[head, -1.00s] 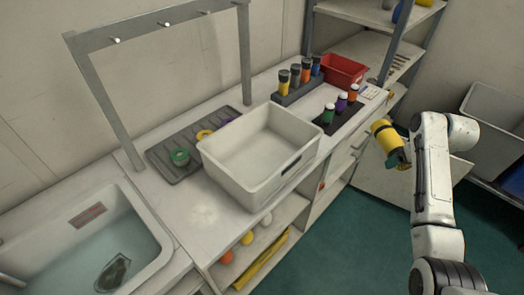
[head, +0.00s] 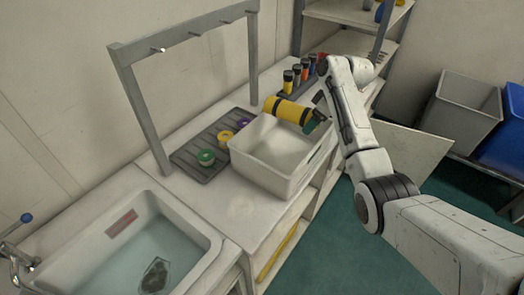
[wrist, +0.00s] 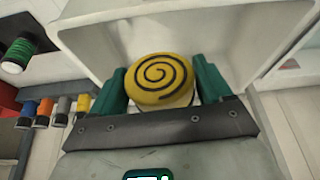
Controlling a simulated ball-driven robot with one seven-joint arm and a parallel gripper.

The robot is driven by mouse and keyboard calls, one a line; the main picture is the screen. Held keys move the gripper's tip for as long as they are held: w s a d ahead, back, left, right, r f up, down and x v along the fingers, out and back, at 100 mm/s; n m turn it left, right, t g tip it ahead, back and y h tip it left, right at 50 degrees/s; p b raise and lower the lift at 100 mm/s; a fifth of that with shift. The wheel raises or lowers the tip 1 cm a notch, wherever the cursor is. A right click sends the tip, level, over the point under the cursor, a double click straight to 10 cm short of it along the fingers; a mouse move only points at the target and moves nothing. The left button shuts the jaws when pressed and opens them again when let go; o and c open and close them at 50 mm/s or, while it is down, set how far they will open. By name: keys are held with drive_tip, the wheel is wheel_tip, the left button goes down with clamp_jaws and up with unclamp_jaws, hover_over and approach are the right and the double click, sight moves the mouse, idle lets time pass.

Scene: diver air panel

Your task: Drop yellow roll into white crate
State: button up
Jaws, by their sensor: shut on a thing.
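The yellow roll (head: 288,110) has dark bands and is held nearly sideways above the far side of the white crate. In the wrist view its round end (wrist: 159,79) shows a dark spiral, between two green fingers. My gripper (head: 309,120) is shut on the roll. The white crate (head: 262,176) stands on the counter, open at the top. Its visible floor is empty, and my arm hides part of its right side. The crate's pale inside (wrist: 215,40) fills much of the wrist view behind the roll.
Several capped bottles (head: 297,75) stand behind. A water-filled sink (head: 130,250) is at front left. A metal hook frame (head: 139,110) rises behind the mat.

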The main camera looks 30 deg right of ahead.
drive_tip(key=shift+w+a, duration=0.35)
drive_tip(key=shift+a, duration=0.35)
drive_tip(key=shift+f, duration=0.75)
wheel_tip(320, 180, down, 4)
drive_tip(key=b, duration=0.4)
drive_tip(key=shift+f, duration=0.15)
drive_tip(key=o, duration=1.2)
drive_tip(key=b+v, duration=0.1)
drive_tip(key=v, duration=0.9)
drive_tip(key=shift+s+r+b, duration=0.2)
drive_tip(key=shift+r+b, duration=0.1)
drive_tip(key=shift+r, duration=0.05)
drive_tip(key=shift+s+f, duration=0.1)
